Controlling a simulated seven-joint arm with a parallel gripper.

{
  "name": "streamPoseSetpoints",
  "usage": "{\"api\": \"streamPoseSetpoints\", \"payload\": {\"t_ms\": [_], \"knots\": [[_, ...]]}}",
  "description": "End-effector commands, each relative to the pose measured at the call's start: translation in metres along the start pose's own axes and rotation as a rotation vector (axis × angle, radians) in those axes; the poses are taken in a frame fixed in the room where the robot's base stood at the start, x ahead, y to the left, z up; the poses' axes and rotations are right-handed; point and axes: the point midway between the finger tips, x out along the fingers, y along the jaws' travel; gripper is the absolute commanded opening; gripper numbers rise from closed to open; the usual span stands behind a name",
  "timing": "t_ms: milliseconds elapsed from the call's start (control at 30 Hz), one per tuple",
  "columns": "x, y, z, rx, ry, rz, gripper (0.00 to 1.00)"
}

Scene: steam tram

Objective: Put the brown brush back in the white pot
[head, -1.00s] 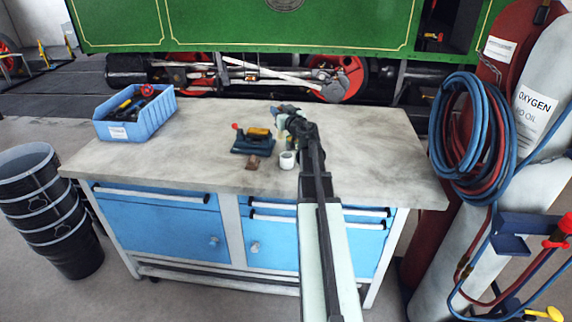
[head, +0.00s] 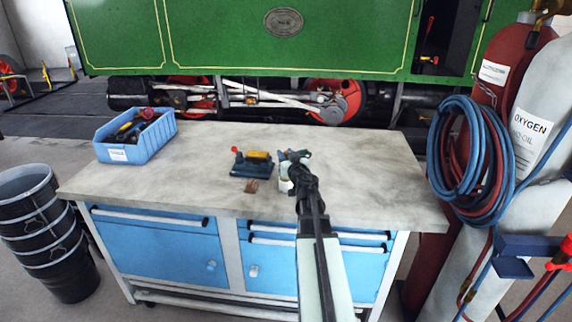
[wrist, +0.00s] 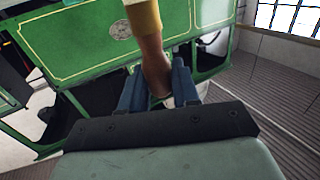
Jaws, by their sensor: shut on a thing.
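My gripper (head: 294,158) is over the right-centre of the workbench, seen small and from behind in the head view. In the wrist view my gripper (wrist: 157,84) is shut on the brown brush (wrist: 155,70), with one dark blue finger on each side of its brown handle. A tan-yellow band (wrist: 143,18) of the brush reaches the top edge of that view. The white pot (head: 284,184) stands on the bench close to my gripper's left side, partly hidden by the gripper. I cannot tell whether brush and pot touch.
A blue tool with a yellow top (head: 252,163) and a small brown piece (head: 252,186) lie left of the pot. A blue bin of tools (head: 140,145) stands at the bench's left end. The bench top (head: 375,175) is clear to the right. Gas cylinders (head: 535,110) stand beyond it.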

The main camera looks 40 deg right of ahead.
Motion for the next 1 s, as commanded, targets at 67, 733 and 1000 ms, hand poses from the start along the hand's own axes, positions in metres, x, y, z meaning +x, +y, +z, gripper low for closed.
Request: {"api": "streamPoseSetpoints", "payload": {"t_ms": [67, 733, 1000], "knots": [[0.000, 0.000, 0.009, 0.002, -0.002, 0.000, 0.00], [0.000, 0.000, 0.035, 0.000, 0.000, 0.000, 0.00], [0.000, 0.000, 0.036, 0.000, 0.000, 0.000, 0.51]]}}
